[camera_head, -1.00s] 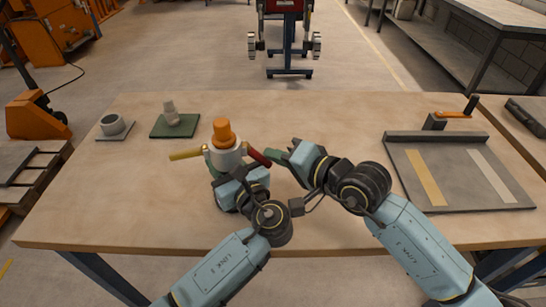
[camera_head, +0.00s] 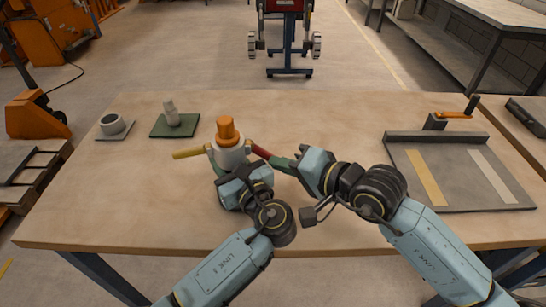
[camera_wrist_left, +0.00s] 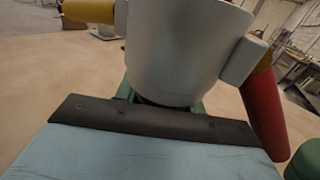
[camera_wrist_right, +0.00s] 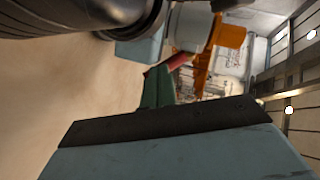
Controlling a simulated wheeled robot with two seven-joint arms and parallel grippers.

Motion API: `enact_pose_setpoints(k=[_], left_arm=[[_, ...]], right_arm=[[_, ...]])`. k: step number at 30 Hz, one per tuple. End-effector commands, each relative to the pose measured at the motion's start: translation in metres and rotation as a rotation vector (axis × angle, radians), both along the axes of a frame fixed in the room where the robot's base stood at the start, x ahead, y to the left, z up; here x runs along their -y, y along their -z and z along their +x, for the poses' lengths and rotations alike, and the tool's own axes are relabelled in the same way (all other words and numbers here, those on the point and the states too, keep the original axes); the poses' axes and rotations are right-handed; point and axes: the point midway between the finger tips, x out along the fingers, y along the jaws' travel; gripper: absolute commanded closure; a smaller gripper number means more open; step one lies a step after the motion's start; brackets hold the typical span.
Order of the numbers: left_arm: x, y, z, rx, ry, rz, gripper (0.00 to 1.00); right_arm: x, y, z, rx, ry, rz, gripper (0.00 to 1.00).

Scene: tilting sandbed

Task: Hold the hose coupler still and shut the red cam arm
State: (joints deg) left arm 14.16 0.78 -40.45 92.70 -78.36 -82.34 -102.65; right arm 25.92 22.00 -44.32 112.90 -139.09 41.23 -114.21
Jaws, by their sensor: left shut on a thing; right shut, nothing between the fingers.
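The hose coupler (camera_head: 230,154) is a pale grey cylinder with an orange top, standing upright near the middle of the table. Its body fills the upper left wrist view (camera_wrist_left: 185,50). My left gripper (camera_head: 219,168) is shut on the coupler from the near side. The red cam arm (camera_head: 260,152) sticks out to the right and slopes downward in the left wrist view (camera_wrist_left: 264,108). A yellow cam arm (camera_head: 188,154) sticks out to the left. My right gripper (camera_head: 282,163) is shut and empty, its green fingertips at the red arm's outer end. Whether they touch is unclear.
A green pad (camera_head: 158,131) with a pale fitting (camera_head: 171,113) and a grey ring-shaped part (camera_head: 112,124) lie at the back left. A grey tray (camera_head: 455,178) with two strips lies at the right. The table (camera_head: 330,115) behind the coupler is clear.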

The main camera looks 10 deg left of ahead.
Motion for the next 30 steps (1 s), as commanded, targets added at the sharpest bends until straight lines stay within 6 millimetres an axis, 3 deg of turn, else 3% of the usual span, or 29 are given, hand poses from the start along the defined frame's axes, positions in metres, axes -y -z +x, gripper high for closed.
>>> enact_pose_setpoints(k=[11,30], left_arm=[[-0.002,0.0,0.0,0.0,-0.005,0.004,0.97],[-0.002,0.001,0.0,-0.003,-0.006,0.005,0.96]], right_arm=[[0.001,-0.003,0.0,0.004,-0.001,0.001,1.0],[0.029,-0.045,0.001,0.007,0.002,0.001,1.0]])
